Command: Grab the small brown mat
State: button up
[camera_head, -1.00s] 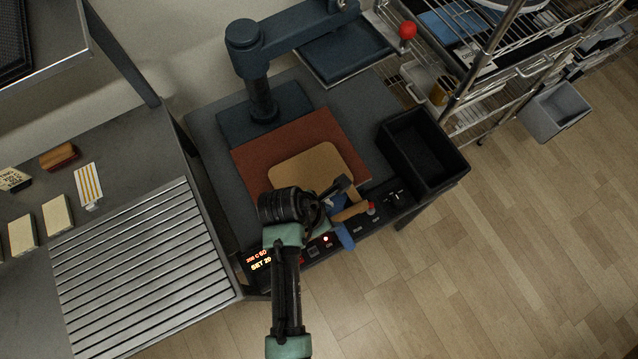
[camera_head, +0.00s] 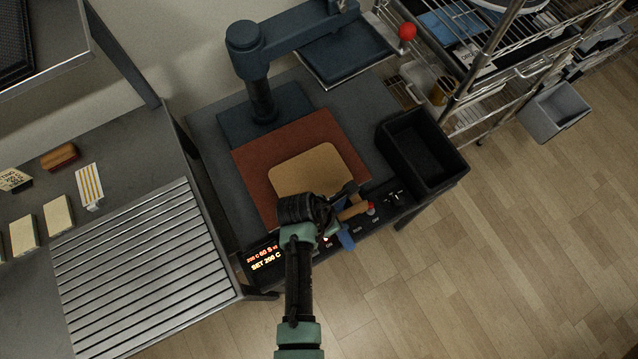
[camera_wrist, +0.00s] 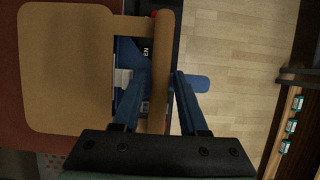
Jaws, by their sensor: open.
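The small brown mat (camera_head: 306,170) is a tan, rounded pad lying flat on the red-brown bed of the press. In the wrist view, the mat (camera_wrist: 68,68) fills the left side, and a narrow neck joins it to a tan bar (camera_wrist: 162,50). My gripper (camera_head: 350,210) is at the front edge of the press. In the wrist view, my gripper (camera_wrist: 160,78) has its two blue fingers apart, one on each side of the bar. The bar looks nearer the right finger; I cannot tell whether they touch. My wrist hides part of the mat's lower edge in the head view.
The press's dark upper plate (camera_head: 343,50) is swung aside behind the bed (camera_head: 255,158). A black bin (camera_head: 421,150) stands right of the bed. A control panel (camera_head: 265,256) runs along the front edge. A slatted metal rack (camera_head: 145,270) lies left.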

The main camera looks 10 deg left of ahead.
jog(key=shift+f, duration=0.25)
dwell(0.3)
grip_shut()
